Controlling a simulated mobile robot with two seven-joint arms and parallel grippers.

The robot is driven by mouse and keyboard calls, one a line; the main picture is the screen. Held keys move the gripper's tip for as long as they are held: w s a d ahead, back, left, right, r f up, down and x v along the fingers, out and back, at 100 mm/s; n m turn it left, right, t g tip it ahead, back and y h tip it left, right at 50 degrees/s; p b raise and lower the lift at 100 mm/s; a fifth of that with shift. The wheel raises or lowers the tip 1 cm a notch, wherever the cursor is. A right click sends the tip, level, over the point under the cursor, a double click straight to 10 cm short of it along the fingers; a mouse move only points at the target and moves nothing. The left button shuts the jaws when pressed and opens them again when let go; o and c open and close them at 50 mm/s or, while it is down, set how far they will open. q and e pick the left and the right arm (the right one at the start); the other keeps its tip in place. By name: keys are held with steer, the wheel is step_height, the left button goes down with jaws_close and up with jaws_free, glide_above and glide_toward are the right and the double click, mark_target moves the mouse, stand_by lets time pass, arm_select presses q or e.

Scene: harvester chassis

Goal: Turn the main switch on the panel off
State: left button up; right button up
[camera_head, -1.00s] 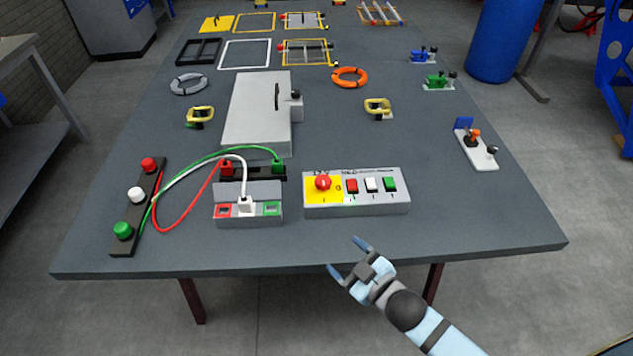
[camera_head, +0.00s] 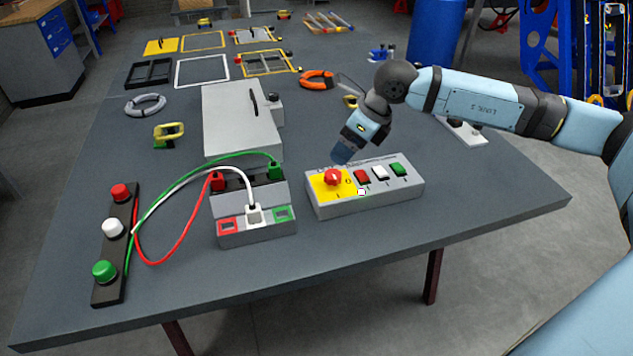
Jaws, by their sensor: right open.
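The main switch (camera_head: 333,177) is a red rotary knob on a yellow plate at the left end of the grey panel (camera_head: 380,199). A red, a white and a green rocker button sit to its right on the panel. My right gripper (camera_head: 342,155) is above the back edge of the panel, just behind and above the red knob, pointing down. It looks apart from the knob, though the exact gap is hard to judge. The jaws are open and appear empty. My left gripper is not in view.
A socket box (camera_head: 256,233) with red, white and green cables stands left of the panel. A black strip (camera_head: 113,250) with coloured buttons lies further left. A grey box (camera_head: 238,122) stands behind. The table's front strip is clear.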

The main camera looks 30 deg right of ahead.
mark_target(334, 174)
steer(key=shift+t+h, duration=0.3)
steer(key=shift+h, duration=0.5)
steer(key=w+f, duration=0.1)
steer(key=f, duration=0.2)
steer(key=w+f, duration=0.2)
steer(key=f, duration=0.2)
steer(key=w+d+f, duration=0.1)
steer(key=f, duration=0.2)
steer(key=shift+w+f, duration=0.15)
steer(key=shift+w, duration=0.25)
steer(key=shift+w+a+f, duration=0.15)
steer(key=shift+w+f, duration=0.05)
steer(key=shift+f, duration=0.45)
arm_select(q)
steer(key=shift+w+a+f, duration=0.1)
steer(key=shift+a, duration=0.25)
arm_select(e)
steer(key=c, duration=0.9)
